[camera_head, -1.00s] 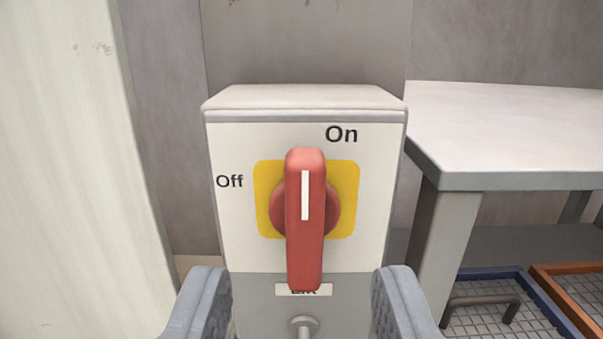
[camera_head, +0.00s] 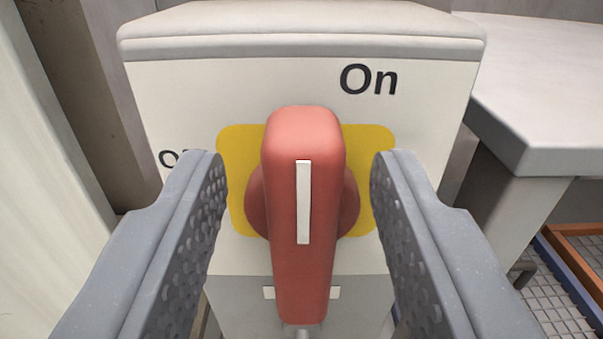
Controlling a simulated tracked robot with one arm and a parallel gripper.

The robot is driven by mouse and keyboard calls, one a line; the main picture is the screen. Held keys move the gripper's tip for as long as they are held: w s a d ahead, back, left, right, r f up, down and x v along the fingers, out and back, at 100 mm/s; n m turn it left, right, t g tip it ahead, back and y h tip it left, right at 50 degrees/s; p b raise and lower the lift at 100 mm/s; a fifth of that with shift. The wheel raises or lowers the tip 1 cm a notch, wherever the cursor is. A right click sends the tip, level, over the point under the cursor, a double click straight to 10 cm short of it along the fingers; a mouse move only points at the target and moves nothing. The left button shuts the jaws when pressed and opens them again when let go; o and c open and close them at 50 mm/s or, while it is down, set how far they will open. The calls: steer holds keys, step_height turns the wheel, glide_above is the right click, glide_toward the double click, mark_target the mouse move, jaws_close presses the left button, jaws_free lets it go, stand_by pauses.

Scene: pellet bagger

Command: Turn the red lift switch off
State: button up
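The red lift switch (camera_head: 303,275) is a long handle on a round red hub over a yellow plate (camera_head: 236,145), on the front of a white and grey box (camera_head: 180,85). The handle stands upright, its white line near vertical. "On" is printed up and right of it; "Off", at the left, is partly hidden by my left finger. My gripper (camera_head: 300,165) is open, one finger on each side of the handle, with a clear gap on both sides. The label below the handle is mostly hidden by it.
A light table (camera_head: 550,95) stands close on the right of the box. Blue and orange framed grates (camera_head: 580,290) lie below it. A pale panel (camera_head: 45,190) stands close on the left. A grey wall is behind.

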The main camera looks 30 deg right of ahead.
steer(key=shift+c, duration=0.3)
jaws_close()
steer(key=shift+d, duration=0.1)
